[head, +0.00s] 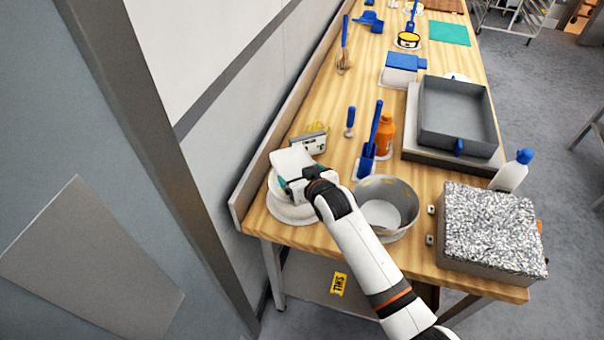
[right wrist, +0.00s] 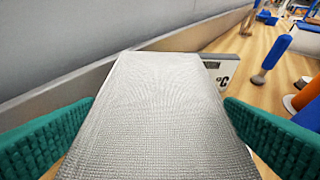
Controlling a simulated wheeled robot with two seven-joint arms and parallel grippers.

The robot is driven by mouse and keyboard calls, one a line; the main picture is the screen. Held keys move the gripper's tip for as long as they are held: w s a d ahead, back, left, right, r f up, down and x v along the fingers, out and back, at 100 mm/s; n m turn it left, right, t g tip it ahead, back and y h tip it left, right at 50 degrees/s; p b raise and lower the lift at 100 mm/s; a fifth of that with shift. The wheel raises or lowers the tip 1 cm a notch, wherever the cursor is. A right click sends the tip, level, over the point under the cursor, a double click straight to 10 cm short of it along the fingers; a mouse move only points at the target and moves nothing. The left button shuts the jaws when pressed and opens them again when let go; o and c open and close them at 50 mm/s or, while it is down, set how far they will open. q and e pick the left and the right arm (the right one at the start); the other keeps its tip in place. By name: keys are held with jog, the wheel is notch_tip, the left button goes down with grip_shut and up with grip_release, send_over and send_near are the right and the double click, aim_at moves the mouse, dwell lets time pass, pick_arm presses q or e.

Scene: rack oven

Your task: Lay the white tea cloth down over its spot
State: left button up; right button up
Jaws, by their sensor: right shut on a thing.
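The white tea cloth (head: 291,158) is at the near left corner of the wooden table, in my right gripper (head: 287,174). In the right wrist view the cloth (right wrist: 155,110) is a flat, folded, woven piece between the two teal fingers, stretching away from them. My right gripper is shut on it. The cloth is above a round white thing (head: 292,213), mostly hidden by my gripper and arm; I cannot tell whether they touch. The cloth's spot cannot be made out. My left gripper is not in view.
A grey metal bowl (head: 397,224) stands just right of my gripper. A white device with a display (head: 309,144) is behind the cloth. The wall borders the left.

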jog(key=shift+f, duration=0.3)
jog(key=o, duration=0.8)
jog(key=shift+s, duration=0.1)
